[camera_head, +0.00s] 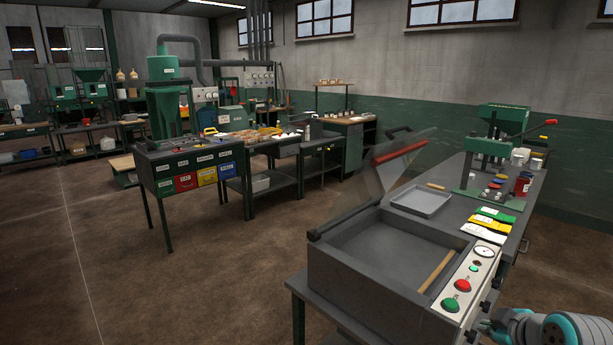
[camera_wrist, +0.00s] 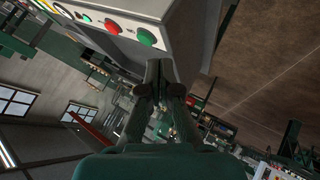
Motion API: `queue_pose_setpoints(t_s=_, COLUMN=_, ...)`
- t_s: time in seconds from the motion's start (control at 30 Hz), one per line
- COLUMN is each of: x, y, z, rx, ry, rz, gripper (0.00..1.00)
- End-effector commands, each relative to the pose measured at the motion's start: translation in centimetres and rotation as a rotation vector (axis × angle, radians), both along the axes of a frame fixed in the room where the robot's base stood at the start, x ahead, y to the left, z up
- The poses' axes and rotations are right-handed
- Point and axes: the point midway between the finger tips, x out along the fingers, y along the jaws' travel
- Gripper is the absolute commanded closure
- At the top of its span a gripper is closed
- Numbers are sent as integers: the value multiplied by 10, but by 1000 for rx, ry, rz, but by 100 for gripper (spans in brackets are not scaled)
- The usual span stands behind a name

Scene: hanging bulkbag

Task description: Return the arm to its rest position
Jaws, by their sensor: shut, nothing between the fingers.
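My gripper (camera_wrist: 158,68) shows in the wrist view with its dark fingers together and nothing between them. It also shows in the head view (camera_head: 486,325) at the lower right, partly cut off by the frame edge. It is beside the front right side of a grey chamber machine (camera_head: 345,285). The machine's panel (camera_head: 468,282) has a gauge, a red button (camera_head: 450,305) and green buttons. In the wrist view the red button (camera_wrist: 112,25) and the green button (camera_wrist: 146,37) are just beyond the fingertips. I cannot tell the exact gap between them.
The machine's clear lid (camera_head: 385,165) stands open. Behind it the bench holds a metal tray (camera_head: 420,201), coloured packets (camera_head: 487,226) and a green press (camera_head: 493,150). A bin stand (camera_head: 190,165) is at centre left. The brown floor (camera_head: 170,280) between is clear.

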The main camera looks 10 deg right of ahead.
Motion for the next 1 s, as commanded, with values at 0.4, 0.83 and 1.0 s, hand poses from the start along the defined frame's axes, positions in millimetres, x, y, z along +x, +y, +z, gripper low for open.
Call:
queue_pose_setpoints(t_s=0.4, x=-3, y=21, z=-37, rx=44, ry=-37, rz=-33, gripper=100)
queue_pose_setpoints(t_s=0.83, x=-30, y=72, z=-116, rx=147, ry=-124, rz=-116, gripper=100)
queue_pose_setpoints(t_s=1.0, x=-56, y=101, z=-152, rx=201, ry=-177, rz=-159, gripper=100)
